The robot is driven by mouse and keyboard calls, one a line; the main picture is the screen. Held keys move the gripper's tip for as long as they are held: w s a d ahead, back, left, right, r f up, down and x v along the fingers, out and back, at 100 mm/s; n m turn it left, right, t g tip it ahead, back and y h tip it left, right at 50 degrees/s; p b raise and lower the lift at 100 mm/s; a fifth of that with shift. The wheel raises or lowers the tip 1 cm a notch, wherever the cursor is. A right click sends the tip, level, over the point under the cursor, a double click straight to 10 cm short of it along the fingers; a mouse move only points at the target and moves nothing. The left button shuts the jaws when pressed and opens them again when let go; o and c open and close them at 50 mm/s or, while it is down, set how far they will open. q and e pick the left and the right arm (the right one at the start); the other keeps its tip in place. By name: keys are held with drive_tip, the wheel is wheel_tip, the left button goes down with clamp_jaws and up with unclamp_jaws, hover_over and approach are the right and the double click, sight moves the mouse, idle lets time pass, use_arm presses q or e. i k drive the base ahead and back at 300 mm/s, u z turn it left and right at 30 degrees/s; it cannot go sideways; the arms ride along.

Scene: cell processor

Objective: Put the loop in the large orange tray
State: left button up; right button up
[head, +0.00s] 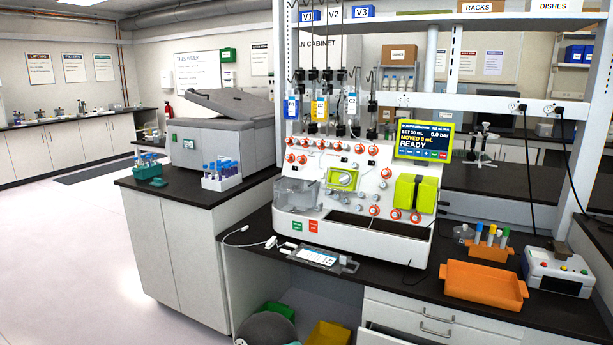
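The large orange tray (486,298) sits on the dark bench at the lower right, in front of a small orange rack, and looks empty. The white cell processor (325,225) stands on the bench left of it. A yellow-green frame (342,180) is on the machine's front panel, and a solid yellow-green block (415,193) is to its right. I cannot make out for certain which part is the loop. Neither of my grippers shows in the head view.
The small orange rack (488,252) holds several capped tubes. A white device with a red button (558,272) stands right of the tray. A clipboard-like tray (318,257) and white cable lie at the bench's front left. A drawer (385,337) below is partly open. Black cables hang at right.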

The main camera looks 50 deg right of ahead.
sight(483, 282)
drive_tip(key=i, duration=1.25)
drive_tip(key=z, duration=0.6)
drive_tip(key=i, duration=1.3)
drive_tip(key=z, duration=1.1)
drive_tip(key=i, duration=0.75)
drive_tip(key=z, duration=0.45)
drive_tip(key=k, duration=0.9)
drive_tip(key=z, duration=0.2)
drive_tip(key=i, duration=0.9)
drive_tip(key=u, duration=0.1)
